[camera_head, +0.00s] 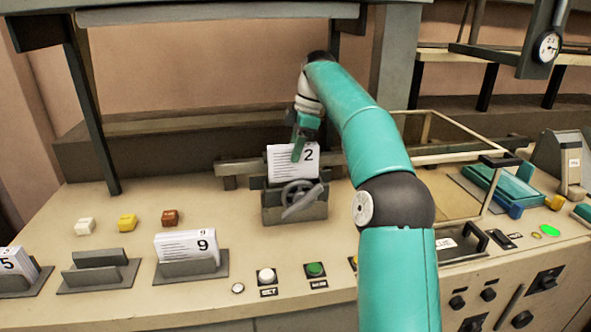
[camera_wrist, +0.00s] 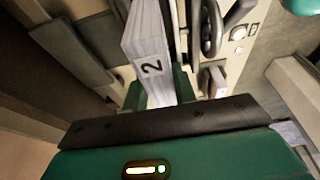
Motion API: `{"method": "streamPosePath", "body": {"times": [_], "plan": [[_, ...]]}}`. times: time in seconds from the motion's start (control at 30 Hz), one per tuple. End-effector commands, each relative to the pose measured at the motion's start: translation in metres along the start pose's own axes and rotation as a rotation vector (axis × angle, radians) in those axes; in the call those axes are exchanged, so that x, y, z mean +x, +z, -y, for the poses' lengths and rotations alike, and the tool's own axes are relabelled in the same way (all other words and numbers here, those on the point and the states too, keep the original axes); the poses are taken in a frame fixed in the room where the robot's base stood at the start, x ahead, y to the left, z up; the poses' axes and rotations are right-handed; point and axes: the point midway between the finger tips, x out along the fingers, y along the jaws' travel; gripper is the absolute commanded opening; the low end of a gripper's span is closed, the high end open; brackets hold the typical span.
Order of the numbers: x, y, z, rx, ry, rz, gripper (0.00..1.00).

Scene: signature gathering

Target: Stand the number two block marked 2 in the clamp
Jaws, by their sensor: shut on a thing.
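The number two block (camera_head: 281,163) is a white block of page-like layers marked 2. In the head view it stands upright at the clamp (camera_head: 290,209), a grey metal fixture with a handwheel and lever on its front. The block's lower edge is at the clamp's top, and I cannot tell how deep it sits. My gripper (camera_head: 302,140) is shut on the block from above. In the wrist view the block (camera_wrist: 152,60) shows between the green fingers, with the handwheel (camera_wrist: 210,30) beside it.
A block marked 9 (camera_head: 186,246) and a block marked 5 (camera_head: 14,264) stand in grey holders at front left, with an empty holder (camera_head: 98,272) between them. White, yellow and brown cubes lie behind. A glass-like framed case (camera_head: 465,152) stands right of my arm.

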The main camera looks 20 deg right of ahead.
Motion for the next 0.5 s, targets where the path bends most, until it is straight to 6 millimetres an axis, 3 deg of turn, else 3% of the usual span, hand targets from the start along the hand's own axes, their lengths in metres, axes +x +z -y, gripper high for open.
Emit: {"method": "streamPosePath", "body": {"times": [0.5], "plan": [[0.052,0.016,-0.003,0.001,0.000,0.000,0.00]]}}
